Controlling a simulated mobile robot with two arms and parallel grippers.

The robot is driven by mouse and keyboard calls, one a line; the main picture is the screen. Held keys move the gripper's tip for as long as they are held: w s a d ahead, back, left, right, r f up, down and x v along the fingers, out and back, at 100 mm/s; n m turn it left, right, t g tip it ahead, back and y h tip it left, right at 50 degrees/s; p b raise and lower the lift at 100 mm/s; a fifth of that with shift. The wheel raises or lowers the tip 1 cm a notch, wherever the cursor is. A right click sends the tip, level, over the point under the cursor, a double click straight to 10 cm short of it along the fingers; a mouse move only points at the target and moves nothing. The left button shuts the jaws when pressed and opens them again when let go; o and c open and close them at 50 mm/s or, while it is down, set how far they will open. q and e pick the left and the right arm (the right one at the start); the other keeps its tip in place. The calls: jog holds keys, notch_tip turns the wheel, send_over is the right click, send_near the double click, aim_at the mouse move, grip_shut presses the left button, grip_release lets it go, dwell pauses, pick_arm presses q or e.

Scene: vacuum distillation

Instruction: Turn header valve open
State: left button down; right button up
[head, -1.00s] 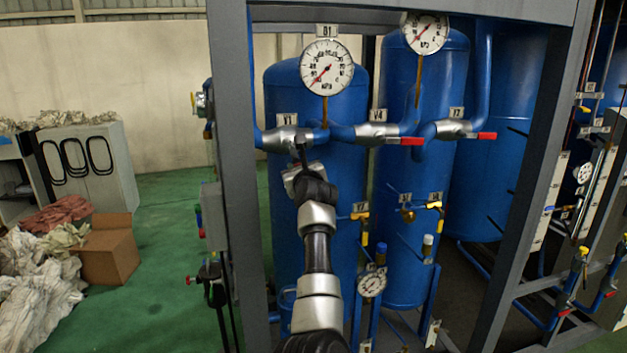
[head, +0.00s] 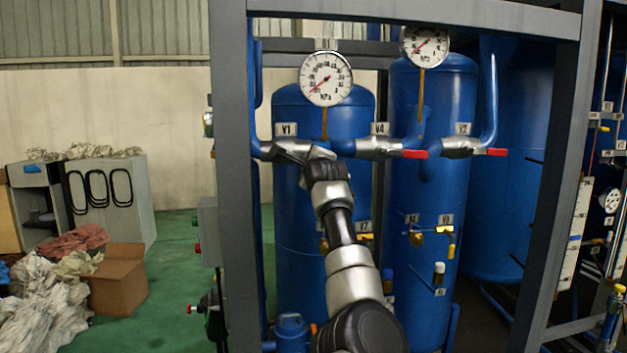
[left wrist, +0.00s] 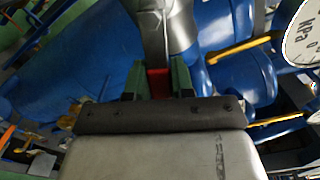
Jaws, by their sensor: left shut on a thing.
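Three silver valves sit in a row on the blue header piping. The leftmost valve (head: 283,149) is at my left gripper (head: 318,157), whose arm rises from below. The middle valve (head: 376,147) and right valve (head: 458,147) show red handles pointing right, along the pipe. In the left wrist view, my left gripper (left wrist: 158,78) has its green-edged fingers closed on a red handle (left wrist: 158,84) below a silver valve body (left wrist: 168,28). In the head view, my gripper hides this handle. My right gripper is not in view.
A round gauge (head: 325,79) is just above the leftmost valve, with another gauge (head: 425,46) to its right. A grey frame post (head: 231,180) stands close left. Blue tanks (head: 425,200) are behind the piping. A cardboard box (head: 118,280) lies on the green floor at left.

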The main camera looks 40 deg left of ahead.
pick_arm(q)
jog(key=shift+w+d+r+n, duration=0.1)
jog(key=shift+r+n, duration=0.2)
jog(key=shift+n, duration=0.5)
jog(key=shift+w+r+n, duration=0.1)
jog(key=shift+r+n, duration=0.45)
jog(key=shift+n, duration=0.45)
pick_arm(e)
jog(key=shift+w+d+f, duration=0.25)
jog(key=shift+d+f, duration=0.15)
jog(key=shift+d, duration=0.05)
pick_arm(q)
jog(key=c, duration=1)
grip_release()
jog(key=shift+o, duration=0.2)
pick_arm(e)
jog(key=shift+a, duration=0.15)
pick_arm(q)
jog(key=shift+d+b, duration=0.1)
jog(key=shift+b, duration=0.2)
